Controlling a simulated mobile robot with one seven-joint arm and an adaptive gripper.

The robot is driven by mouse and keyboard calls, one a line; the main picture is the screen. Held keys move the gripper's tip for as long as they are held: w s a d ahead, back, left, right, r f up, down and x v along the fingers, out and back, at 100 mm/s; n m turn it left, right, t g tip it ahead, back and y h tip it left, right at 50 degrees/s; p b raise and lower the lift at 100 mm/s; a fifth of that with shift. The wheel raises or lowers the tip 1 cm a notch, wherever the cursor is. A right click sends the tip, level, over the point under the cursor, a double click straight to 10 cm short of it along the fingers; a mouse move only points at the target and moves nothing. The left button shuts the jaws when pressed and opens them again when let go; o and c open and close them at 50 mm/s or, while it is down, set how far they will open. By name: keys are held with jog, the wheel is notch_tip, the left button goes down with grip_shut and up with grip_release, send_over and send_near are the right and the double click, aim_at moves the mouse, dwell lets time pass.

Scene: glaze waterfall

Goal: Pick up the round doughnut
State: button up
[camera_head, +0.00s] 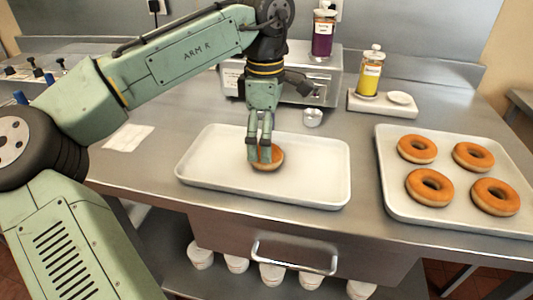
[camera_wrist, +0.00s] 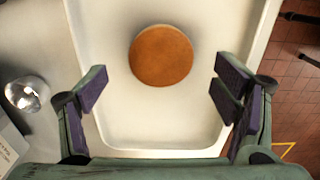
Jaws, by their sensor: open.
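The round doughnut (camera_head: 271,161) is golden brown with no hole showing and lies on the white middle tray (camera_head: 315,186). In the head view my gripper (camera_head: 262,158) is right over it and hides part of it. In the wrist view the doughnut (camera_wrist: 161,56) is a plain brown disc beyond the fingertips, centred between them. My gripper (camera_wrist: 161,86) is open and empty in the wrist view, with its dark pads wide apart on either side. I cannot tell how far the fingertips are above the doughnut.
A second white tray (camera_head: 383,180) at the right holds several ring doughnuts (camera_head: 430,187). A small metal cup (camera_head: 312,117) stands behind the middle tray. A yellow bottle (camera_head: 370,74) and a purple jar (camera_head: 323,33) stand farther back. The middle tray is otherwise bare.

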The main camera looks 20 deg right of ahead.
jog(key=shift+a+f+p, duration=0.15)
jog(key=shift+f+p, duration=0.15)
jog(key=shift+f, duration=1.6)
jog(key=shift+c, duration=0.4)
jog(key=c, duration=1.2)
jog(key=shift+o, duration=0.2)
jog(key=shift+r, duration=0.1)
